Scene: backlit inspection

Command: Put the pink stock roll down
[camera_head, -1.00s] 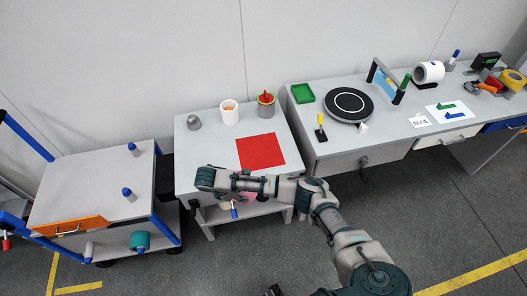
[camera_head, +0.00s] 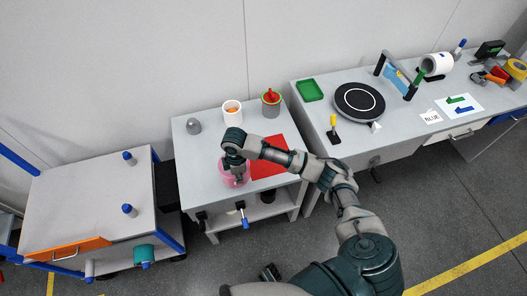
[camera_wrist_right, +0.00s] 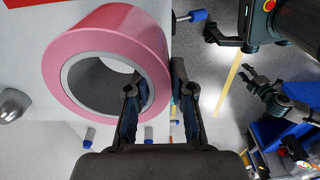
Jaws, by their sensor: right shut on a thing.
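My right gripper (camera_head: 234,160) is shut on the pink stock roll (camera_head: 233,176), which is partly hidden beneath it in the head view. In the right wrist view the roll (camera_wrist_right: 150,45) is large, its grey bore facing me. The jaws (camera_wrist_right: 156,88) grip its wall, one finger in the bore and one outside. The roll is over the middle table (camera_head: 196,165), left of the red sheet (camera_head: 272,160). I cannot tell whether it touches the top. A dark part, seemingly my left gripper (camera_head: 270,272), shows at the bottom; its jaws are unclear.
A grey domed piece (camera_head: 194,126), a white cup (camera_head: 232,112) and a grey cup with red contents (camera_head: 271,103) stand along the table's back. The front left tabletop is clear. A cart (camera_head: 90,200) stands left, and a bench (camera_head: 400,135) with a black turntable (camera_head: 359,102) right.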

